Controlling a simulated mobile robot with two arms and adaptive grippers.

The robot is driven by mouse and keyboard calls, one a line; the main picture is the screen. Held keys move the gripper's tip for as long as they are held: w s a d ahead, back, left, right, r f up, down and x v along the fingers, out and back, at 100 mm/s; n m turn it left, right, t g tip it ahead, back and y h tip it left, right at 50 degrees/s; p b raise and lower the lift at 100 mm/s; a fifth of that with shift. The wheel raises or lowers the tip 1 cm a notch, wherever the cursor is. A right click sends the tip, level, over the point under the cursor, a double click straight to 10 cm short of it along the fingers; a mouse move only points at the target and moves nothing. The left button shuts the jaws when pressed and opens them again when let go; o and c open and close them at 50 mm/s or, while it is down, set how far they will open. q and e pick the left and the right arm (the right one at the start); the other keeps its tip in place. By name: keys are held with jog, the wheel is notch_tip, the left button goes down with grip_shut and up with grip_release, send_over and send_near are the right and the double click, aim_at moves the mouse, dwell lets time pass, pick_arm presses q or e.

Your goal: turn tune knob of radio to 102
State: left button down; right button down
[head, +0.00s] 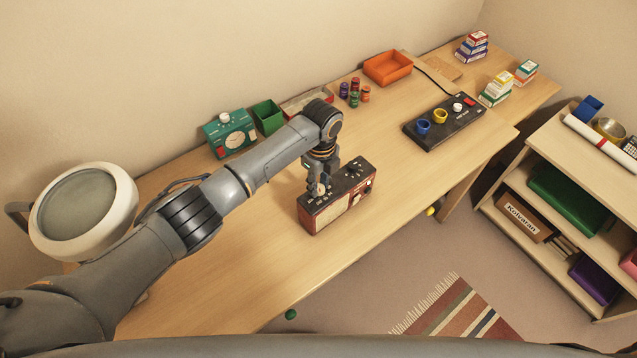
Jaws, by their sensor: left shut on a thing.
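The radio (357,198) is a red-brown box with a dark top and a pale front panel, standing near the front edge of the wooden desk. A dark round knob (354,174) shows on the right part of its top. My left gripper (318,190) points down onto the left part of the radio's top. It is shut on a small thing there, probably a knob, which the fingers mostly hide. The dial reading is too small to make out. My right gripper is not in view.
A teal device (230,133) and a green bin (267,117) stand behind by the wall. A black panel with cups (445,124), an orange tray (387,68) and small boxes (497,88) are to the right. The desk left of the radio is clear.

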aim_at(321, 187)
pick_arm(q)
jog(key=shift+f+m, duration=0.1)
jog(key=shift+m, duration=0.7)
jog(key=c, duration=1.1)
grip_release()
jog(key=shift+o, duration=0.2)
jog(key=shift+w+r, duration=0.1)
jog(key=shift+r, duration=0.3)
notch_tip(321, 187, up, 11)
jog(key=shift+d+r, duration=0.15)
jog(key=shift+d, duration=0.05)
jog(key=shift+d, duration=0.1)
